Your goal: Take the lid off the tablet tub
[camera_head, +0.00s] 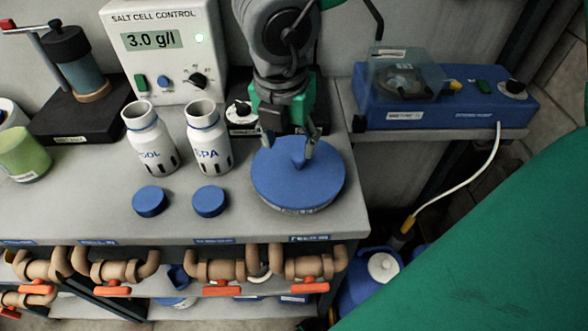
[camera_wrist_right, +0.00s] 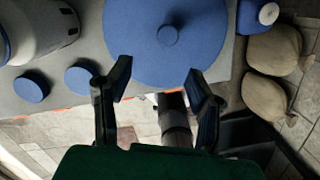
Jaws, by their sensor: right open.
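The tablet tub (camera_head: 300,211) stands at the front right corner of the bench. Its round blue lid (camera_head: 285,190) with a small central knob is on it and hides the inside. The lid and its knob (camera_wrist_right: 168,35) also show in the right wrist view. My right gripper (camera_head: 289,147) is open and points down over the far part of the lid, its fingertips apart near the knob. In the right wrist view the fingers (camera_wrist_right: 160,75) are spread with nothing between them, and the knob lies beyond their tips. My left gripper is not in view.
Two open white bottles (camera_head: 150,138) stand left of the tub, with two blue caps (camera_head: 210,201) in front. A salt cell control box (camera_head: 163,50) is behind. A blue pump unit (camera_head: 440,105) sits on a shelf at right. Pipes with orange valves (camera_head: 222,290) run below the bench edge.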

